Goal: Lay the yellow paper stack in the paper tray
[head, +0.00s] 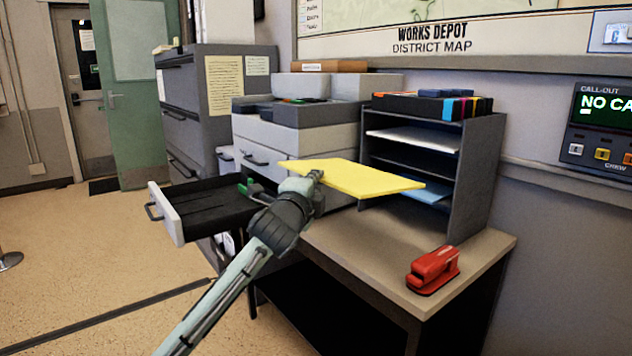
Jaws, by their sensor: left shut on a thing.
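The yellow paper stack (365,180) is held about level above the desk, in front of the printer and the shelf unit. My left gripper (314,177) is shut on its near left edge. The paper tray (205,208) looks like the pulled-out dark drawer with a pale front, left of my gripper. The part of it that shows looks empty apart from a small green part near its right end; my gripper and arm hide some of that end. The stack is to the right of the tray and higher in the picture. My right gripper is not in view.
The grey printer (310,138) stands behind the stack. A dark shelf unit (482,165) holding papers is to the right. A red stapler (433,270) sits on the desk (365,262), whose front middle is clear. Grey filing cabinets (190,110) stand at the back left.

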